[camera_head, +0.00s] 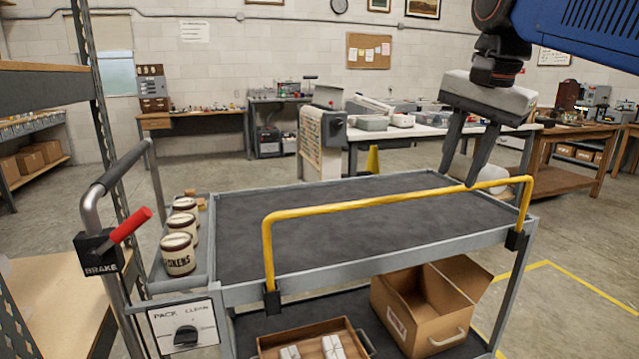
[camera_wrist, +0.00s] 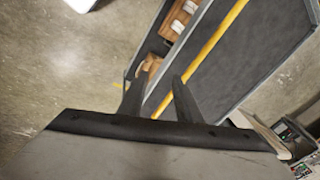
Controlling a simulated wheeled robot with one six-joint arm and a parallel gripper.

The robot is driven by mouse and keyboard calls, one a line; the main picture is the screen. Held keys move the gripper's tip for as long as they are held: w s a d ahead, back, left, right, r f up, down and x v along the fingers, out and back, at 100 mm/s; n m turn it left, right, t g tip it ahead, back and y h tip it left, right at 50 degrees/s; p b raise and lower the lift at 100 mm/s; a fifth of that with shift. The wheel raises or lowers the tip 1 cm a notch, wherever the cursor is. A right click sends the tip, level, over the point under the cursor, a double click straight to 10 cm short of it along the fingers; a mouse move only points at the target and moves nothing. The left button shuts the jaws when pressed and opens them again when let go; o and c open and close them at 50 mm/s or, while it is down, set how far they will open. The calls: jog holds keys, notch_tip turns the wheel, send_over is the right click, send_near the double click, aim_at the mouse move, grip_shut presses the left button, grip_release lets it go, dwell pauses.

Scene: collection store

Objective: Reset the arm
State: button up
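My gripper (camera_head: 464,166) hangs from my blue arm at the upper right in the head view, fingers pointing down. The two fingers are spread apart with nothing between them. The fingertips show near the right part of the yellow rail (camera_head: 385,203) of the grey cart. In the wrist view my gripper (camera_wrist: 158,88) also shows as two separated dark fingers, with the cart's dark top (camera_wrist: 245,65) and the yellow rail (camera_wrist: 205,50) beyond them. Whether the fingers touch the rail is hard to tell.
The cart's top deck (camera_head: 330,215) is bare. Several labelled jars (camera_head: 179,254) stand in its left side tray. An open cardboard box (camera_head: 430,305) and a tray (camera_head: 315,340) sit on the lower shelf.

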jog(key=s+d+f+n, duration=0.1)
jog(key=s+f+n, duration=0.2)
jog(key=f, duration=0.7)
jog(key=s+d+f+n+t, duration=0.1)
jog(key=s+f+n, duration=0.2)
jog(key=s+f, duration=0.4)
jog(key=s+d+f+n, duration=0.2)
jog(key=s+f, duration=0.3)
jog(key=f, duration=1)
jog(key=shift+s+n+t+h, duration=0.3)
jog(key=shift+n+t, duration=0.1)
jog(key=shift+n, duration=0.5)
jog(key=shift+a, duration=0.1)
